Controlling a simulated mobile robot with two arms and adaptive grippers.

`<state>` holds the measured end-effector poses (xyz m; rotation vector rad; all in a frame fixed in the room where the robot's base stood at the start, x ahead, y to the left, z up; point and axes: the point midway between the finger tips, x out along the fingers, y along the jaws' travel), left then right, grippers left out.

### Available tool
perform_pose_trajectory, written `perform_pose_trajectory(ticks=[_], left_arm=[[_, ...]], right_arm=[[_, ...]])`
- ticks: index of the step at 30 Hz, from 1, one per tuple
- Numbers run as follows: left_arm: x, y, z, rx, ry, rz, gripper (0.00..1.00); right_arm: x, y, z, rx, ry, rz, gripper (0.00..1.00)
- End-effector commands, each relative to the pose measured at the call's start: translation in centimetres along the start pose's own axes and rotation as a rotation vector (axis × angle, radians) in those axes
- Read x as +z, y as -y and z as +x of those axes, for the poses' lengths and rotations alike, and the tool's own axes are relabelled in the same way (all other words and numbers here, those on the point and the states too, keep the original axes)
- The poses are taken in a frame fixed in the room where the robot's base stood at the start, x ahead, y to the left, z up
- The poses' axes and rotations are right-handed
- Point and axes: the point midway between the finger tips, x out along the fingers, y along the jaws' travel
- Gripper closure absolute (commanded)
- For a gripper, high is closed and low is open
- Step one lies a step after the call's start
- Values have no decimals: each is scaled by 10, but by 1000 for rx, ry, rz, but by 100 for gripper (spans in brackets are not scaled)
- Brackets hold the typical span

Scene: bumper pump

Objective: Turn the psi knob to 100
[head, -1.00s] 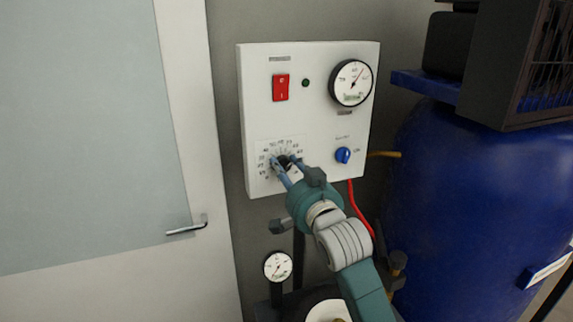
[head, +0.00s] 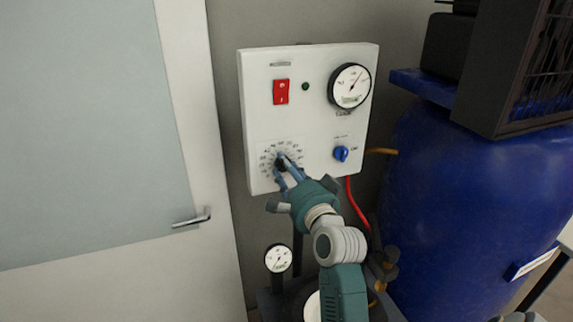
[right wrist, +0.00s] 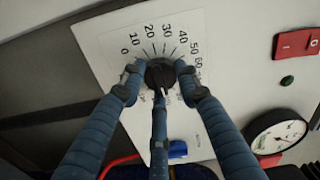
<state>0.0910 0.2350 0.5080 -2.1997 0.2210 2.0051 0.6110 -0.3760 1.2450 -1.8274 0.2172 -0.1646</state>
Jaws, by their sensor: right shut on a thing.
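The psi knob (head: 281,163) is a small black dial low on the left of the white control panel (head: 315,120), ringed by a printed number scale. The right wrist view shows the knob (right wrist: 159,74) with numbers from 0 to past 50 arched around it. My right gripper (head: 285,168) is shut on it, with two blue fingers at its sides and a third in front, as the right wrist view shows (right wrist: 158,76). Which number the knob points to I cannot tell, as the fingers partly hide it. My left gripper is out of view.
The panel also bears a red switch (head: 281,92), a green lamp (head: 305,87), a round gauge (head: 349,86) and a blue knob (head: 341,153). A large blue tank (head: 475,190) stands close on the right. A door (head: 90,130) is on the left.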

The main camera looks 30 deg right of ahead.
Motion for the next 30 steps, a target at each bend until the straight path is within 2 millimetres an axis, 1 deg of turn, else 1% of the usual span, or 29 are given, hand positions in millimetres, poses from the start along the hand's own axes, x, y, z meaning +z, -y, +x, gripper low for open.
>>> perform_pose_trajectory(ticks=[6,18,19,20,21,30], left_arm=[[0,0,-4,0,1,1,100],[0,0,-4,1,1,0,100],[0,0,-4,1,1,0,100],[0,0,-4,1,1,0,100],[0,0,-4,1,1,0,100],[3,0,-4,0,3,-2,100]], right_arm=[[-1,0,0,-1,-2,39,94],[-1,0,0,-1,-2,42,94],[-1,0,0,-1,-2,42,64],[-1,0,0,-1,-2,42,58],[-1,0,0,-1,-2,42,50],[-1,1,0,-1,-1,42,49]])
